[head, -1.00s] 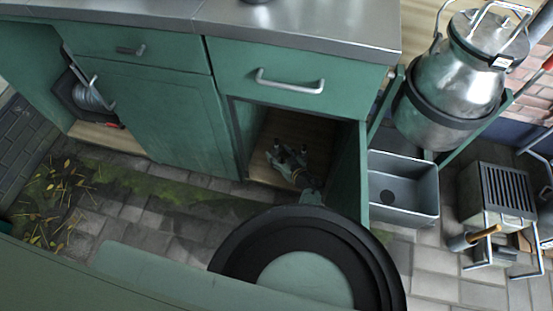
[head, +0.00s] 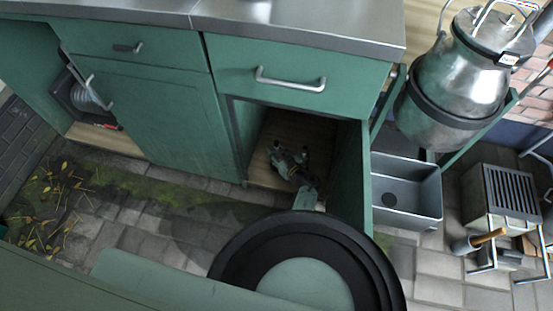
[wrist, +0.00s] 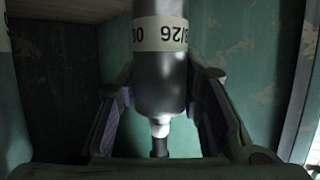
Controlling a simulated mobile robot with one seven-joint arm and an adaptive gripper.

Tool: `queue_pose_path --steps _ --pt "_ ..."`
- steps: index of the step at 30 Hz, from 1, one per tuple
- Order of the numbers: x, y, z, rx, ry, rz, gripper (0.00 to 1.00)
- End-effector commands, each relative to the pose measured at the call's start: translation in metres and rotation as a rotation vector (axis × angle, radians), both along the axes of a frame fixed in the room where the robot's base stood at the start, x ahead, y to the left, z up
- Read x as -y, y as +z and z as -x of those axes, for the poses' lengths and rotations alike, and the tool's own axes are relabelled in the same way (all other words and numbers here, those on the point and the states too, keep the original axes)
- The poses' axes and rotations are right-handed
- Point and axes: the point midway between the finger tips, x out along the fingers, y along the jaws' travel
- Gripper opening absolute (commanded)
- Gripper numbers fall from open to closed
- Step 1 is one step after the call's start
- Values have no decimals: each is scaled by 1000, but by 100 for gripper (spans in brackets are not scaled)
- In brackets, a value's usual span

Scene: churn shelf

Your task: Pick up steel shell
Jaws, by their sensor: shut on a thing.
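The steel shell (wrist: 160,85) is a dark grey metal cylinder with a white label band bearing black digits. It fills the top middle of the wrist view and tapers to a narrow, lighter end toward my palm. My gripper (wrist: 158,100) is shut on it, with one finger on each side. In the head view my gripper (head: 290,161) is low inside the open green cabinet (head: 237,135), over its wooden floor. The shell cannot be made out clearly there, and its far end is out of the wrist view.
The open cabinet door (head: 350,190) stands close to the right of my arm, and a drawer (head: 295,75) is above. A grey sink bin (head: 406,190), a steel churn (head: 470,75) and a slatted box (head: 500,200) stand to the right. Leaves lie on the floor at left.

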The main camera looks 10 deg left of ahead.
Motion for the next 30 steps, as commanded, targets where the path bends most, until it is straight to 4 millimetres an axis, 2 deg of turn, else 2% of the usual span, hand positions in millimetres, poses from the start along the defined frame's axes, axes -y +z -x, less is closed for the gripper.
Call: queue_pose_path --steps 9,30 --pt "0 0 0 0 0 0 0" --pt "0 4 -1 2 0 1 0"
